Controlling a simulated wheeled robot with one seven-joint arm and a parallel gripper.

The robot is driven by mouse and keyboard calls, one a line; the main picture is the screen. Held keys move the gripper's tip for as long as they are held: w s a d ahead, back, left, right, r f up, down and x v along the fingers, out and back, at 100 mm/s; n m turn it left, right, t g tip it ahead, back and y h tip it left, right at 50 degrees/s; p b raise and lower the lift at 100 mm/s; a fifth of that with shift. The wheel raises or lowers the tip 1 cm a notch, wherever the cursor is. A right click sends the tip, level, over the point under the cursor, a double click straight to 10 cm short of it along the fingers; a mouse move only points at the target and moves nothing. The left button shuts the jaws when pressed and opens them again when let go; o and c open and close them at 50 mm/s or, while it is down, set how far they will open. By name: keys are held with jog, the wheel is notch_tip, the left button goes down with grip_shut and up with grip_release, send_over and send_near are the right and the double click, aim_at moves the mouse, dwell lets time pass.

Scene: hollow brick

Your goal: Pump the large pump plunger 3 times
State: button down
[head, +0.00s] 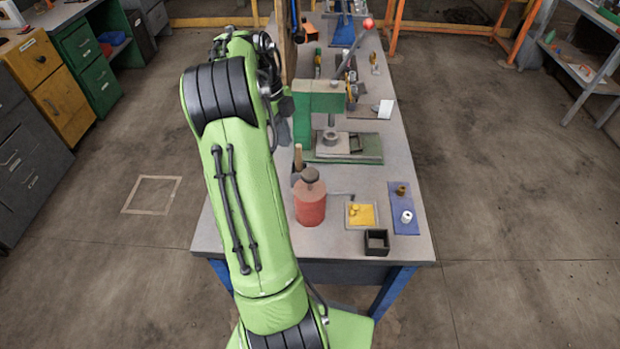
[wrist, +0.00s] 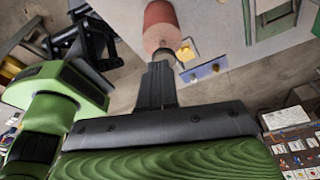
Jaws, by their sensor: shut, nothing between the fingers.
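The large pump is a red cylinder (head: 310,208) standing near the front of the workbench, with a dark round plunger knob (head: 310,175) raised above its top. In the wrist view the red cylinder (wrist: 160,24) shows at the top centre. My gripper (wrist: 164,56) is shut and empty, with its fingertips pointing toward the pump's top end. Whether the fingertips touch the plunger, I cannot tell. In the head view my green arm covers the area left of the pump, and the fingers do not show clearly.
A wooden-handled tool (head: 298,158) stands just behind the pump. To its right are a yellow tray (head: 360,214), a black open box (head: 377,242) and a blue mat (head: 404,222) with small parts. A green press (head: 340,148) stands farther back. Floor to the right is clear.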

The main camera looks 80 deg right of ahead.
jog(key=p+v, duration=0.1)
jog(key=v, duration=0.5)
dwell(2.2)
